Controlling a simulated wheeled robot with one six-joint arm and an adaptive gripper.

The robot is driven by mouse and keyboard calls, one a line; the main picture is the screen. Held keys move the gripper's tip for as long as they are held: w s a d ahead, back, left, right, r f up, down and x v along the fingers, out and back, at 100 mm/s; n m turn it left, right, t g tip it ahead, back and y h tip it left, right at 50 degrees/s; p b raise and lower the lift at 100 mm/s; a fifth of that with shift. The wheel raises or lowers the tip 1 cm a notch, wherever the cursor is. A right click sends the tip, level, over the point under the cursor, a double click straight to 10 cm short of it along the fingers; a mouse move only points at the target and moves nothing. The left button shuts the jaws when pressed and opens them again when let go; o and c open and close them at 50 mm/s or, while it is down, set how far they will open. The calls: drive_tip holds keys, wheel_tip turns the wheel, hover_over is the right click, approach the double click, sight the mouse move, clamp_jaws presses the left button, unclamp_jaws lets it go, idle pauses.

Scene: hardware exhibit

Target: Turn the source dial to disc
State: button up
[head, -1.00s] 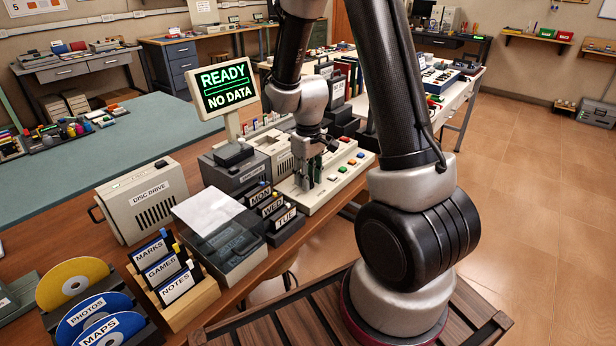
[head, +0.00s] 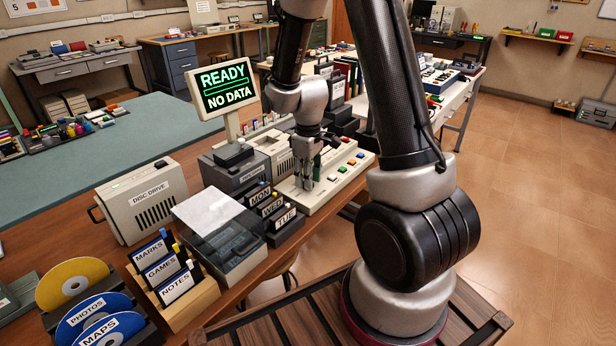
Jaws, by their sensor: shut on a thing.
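My gripper (head: 308,180) points down at the left part of a cream control panel (head: 345,182) on the bench. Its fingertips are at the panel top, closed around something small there. The source dial itself is hidden by the fingers, so its pointer and marks cannot be read. Coloured buttons show on the panel to the right of the gripper. A monitor (head: 227,88) behind it reads "READY" and "NO DATA". A disc drive (head: 140,200) stands at the left.
A clear-lidded box (head: 222,232) and a card rack labelled MON, WED, TUE (head: 270,212) stand close left of the gripper. Labelled discs (head: 92,310) and a MARKS, GAMES, NOTES rack (head: 172,275) are at the front left. Open floor lies right.

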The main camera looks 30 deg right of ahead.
drive_tip(key=o, duration=1)
wheel_tip(320, 180, up, 12)
drive_tip(key=shift+r, duration=0.1)
drive_tip(key=s+r+m+t, duration=0.1)
drive_tip(key=s+r+m, duration=0.1)
drive_tip(key=s+r, duration=0.2)
drive_tip(key=s+d+r+m+t, duration=0.1)
drive_tip(key=s+r, duration=0.3)
drive_tip(key=s, duration=0.5)
drive_tip(key=s+r+m+t, duration=0.2)
drive_tip(key=s+r+m, duration=0.1)
drive_tip(key=s, duration=0.4)
drive_tip(key=shift+s+d+r+m, duration=0.1)
drive_tip(key=shift+s+r+m, duration=0.05)
drive_tip(key=shift+r, duration=0.3)
drive_tip(key=shift+s+d+r+m, duration=0.1)
drive_tip(key=shift+s+r+m, duration=0.05)
drive_tip(key=shift+r, duration=0.3)
